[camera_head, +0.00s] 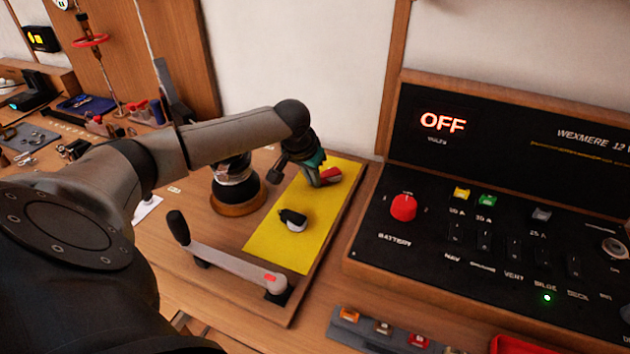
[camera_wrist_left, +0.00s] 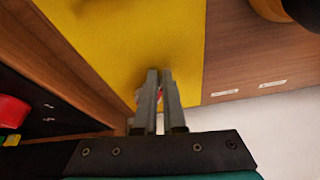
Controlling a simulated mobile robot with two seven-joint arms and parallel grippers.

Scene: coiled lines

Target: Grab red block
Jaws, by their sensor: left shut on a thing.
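The red block (camera_head: 331,174) is at the far end of the yellow mat (camera_head: 270,236) in the head view. My left gripper (camera_head: 318,180) is shut on it, reaching down from above. In the left wrist view the two fingers of my left gripper (camera_wrist_left: 160,75) are close together over the yellow mat (camera_wrist_left: 120,35), and only a sliver of red (camera_wrist_left: 160,95) shows between them. Whether the block touches the mat is hard to tell. My right gripper is not in view.
A black and white object (camera_head: 293,219) lies mid-mat. A crank handle (camera_head: 225,262) lies in front, and a dark round device (camera_head: 237,185) stands left of the mat. A switch panel (camera_head: 490,235) with a red knob (camera_head: 403,207) borders the right.

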